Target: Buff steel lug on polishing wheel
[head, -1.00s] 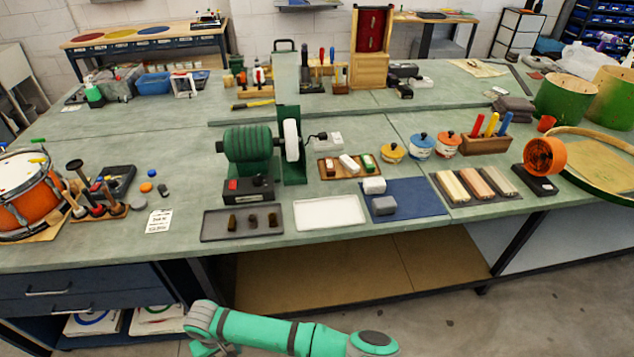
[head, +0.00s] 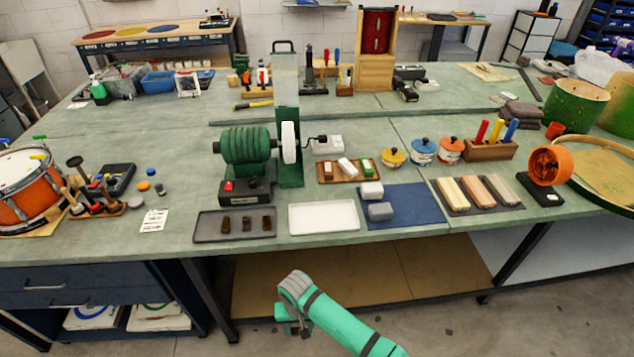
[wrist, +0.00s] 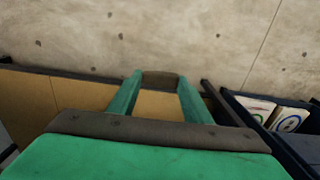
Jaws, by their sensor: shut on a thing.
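The polishing wheel (head: 289,142) is a white disc on the right side of a green motor (head: 246,145) on the bench. My gripper (head: 296,326) hangs low in front of the bench, well below and apart from the wheel. In the wrist view, my gripper's green fingers (wrist: 160,88) are shut on a small dark brown-grey piece (wrist: 160,77), which appears to be the steel lug. The held piece is hard to make out in the head view. Three dark small pieces sit in a grey tray (head: 205,234) in front of the motor.
A white empty tray (head: 324,231) and a blue mat (head: 420,208) with two blocks lie right of the grey tray. A switch box (head: 245,189) stands before the motor. The bench's front edge and lower shelf (head: 400,265) are near my arm. The floor in front is open.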

